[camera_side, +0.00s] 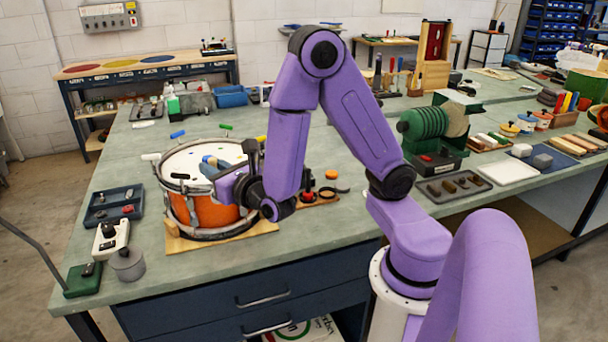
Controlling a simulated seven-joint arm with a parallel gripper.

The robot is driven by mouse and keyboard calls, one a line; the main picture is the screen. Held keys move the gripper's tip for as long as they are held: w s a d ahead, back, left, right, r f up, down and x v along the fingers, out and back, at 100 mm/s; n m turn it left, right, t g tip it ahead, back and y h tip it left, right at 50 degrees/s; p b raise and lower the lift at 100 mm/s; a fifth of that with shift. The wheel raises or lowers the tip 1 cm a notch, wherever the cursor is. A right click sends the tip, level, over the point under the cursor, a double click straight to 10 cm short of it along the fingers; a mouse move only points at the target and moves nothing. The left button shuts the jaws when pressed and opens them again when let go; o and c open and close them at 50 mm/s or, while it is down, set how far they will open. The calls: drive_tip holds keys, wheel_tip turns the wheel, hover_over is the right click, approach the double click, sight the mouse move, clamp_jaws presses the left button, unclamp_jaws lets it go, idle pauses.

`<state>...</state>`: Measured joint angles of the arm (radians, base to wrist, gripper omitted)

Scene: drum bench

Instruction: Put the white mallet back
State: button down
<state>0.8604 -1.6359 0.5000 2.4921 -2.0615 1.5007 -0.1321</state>
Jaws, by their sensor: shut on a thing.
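My gripper (212,176) is low over the front of the orange drum (207,215), with its fingers pointing left. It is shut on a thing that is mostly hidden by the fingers. The drum has a white skin and a metal rim and stands on a wooden board (176,243). Small yellow and blue pieces (209,160) show over the skin, behind the fingers.
Another small white piece (150,157) lies left of the drum. Blue (177,134) and green (226,127) pieces lie behind it. A dark tray (112,206) and a white device (110,240) stand at left. A green machine (430,130) stands at right.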

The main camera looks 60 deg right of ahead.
wheel_tip(320, 180, up, 9)
drive_tip(key=shift+r, duration=1.05)
drive_tip(key=s+d+m+g+h, duration=0.2)
drive_tip(key=d+m+g+h, duration=0.6)
drive_tip(key=d, duration=1)
drive_tip(key=s+d+m+g+h, duration=0.2)
drive_tip(key=s+d+m+g, duration=0.15)
drive_tip(key=s+d, duration=0.35)
drive_tip(key=s+d+m+g+h, duration=0.25)
drive_tip(key=s+d+g, duration=0.25)
drive_tip(key=d, duration=0.5)
drive_tip(key=shift+t, duration=0.25)
drive_tip(key=shift+w+a+f, duration=0.1)
drive_tip(key=shift+w+f, duration=0.05)
drive_tip(key=shift+f, duration=6.7)
drive_tip(key=shift+w+a+f, duration=0.1)
drive_tip(key=shift+f, duration=6.75)
drive_tip(key=shift+f, duration=0.1)
